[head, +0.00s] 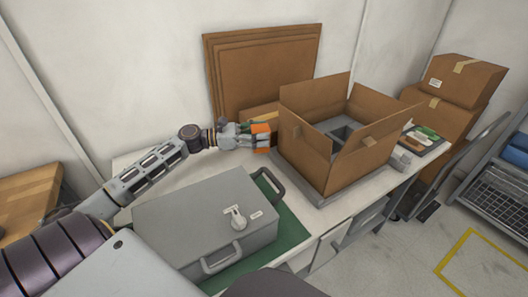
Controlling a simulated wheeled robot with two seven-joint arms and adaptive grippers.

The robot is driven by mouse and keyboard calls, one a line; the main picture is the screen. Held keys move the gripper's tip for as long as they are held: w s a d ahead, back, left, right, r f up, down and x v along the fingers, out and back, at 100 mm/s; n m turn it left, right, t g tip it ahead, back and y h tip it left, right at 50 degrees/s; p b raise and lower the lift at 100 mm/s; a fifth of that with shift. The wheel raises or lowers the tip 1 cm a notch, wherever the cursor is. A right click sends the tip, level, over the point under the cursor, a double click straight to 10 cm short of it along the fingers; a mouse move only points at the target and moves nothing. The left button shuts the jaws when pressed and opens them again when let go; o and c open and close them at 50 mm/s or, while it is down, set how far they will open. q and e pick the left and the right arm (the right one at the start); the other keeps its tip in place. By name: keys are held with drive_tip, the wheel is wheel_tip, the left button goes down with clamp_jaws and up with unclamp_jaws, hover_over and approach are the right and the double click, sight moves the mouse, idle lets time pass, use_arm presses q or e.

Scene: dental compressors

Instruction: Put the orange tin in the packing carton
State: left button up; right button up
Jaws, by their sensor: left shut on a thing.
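The orange tin (261,128) is a small block at the end of my left arm, at the left side of the carton. My left gripper (250,136) is shut on it, and its fingers hide part of it. The packing carton (341,164) is a brown open box with its flaps up, standing on the white bench. A grey insert with a dark recess shows inside the carton. The tin is outside the carton, close to its left wall; whether it touches the wall or the bench I cannot tell. My right gripper is not in view.
A grey metal case (205,222) with handles lies on a green mat (292,240) in front. Flat cardboard sheets (262,70) lean on the wall behind. A tray of small items (424,139) is right of the carton. Closed boxes (462,82) are stacked far right.

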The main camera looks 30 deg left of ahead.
sight(261, 150)
use_arm(q)
drive_tip(key=shift+f+b, duration=0.3)
drive_tip(key=shift+f, duration=1.15)
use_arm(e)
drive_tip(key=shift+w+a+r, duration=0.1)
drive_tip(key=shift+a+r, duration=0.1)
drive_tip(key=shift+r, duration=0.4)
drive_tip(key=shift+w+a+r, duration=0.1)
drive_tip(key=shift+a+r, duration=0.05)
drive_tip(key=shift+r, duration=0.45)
use_arm(q)
drive_tip(key=shift+f, duration=0.45)
drive_tip(key=shift+f+b, duration=0.6)
drive_tip(key=shift+f, duration=1)
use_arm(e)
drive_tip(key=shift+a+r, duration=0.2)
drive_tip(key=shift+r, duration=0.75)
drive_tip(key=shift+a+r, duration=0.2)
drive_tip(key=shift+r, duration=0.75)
use_arm(q)
drive_tip(key=shift+f, duration=0.1)
drive_tip(key=o, duration=0.9)
drive_tip(key=shift+o, duration=0.2)
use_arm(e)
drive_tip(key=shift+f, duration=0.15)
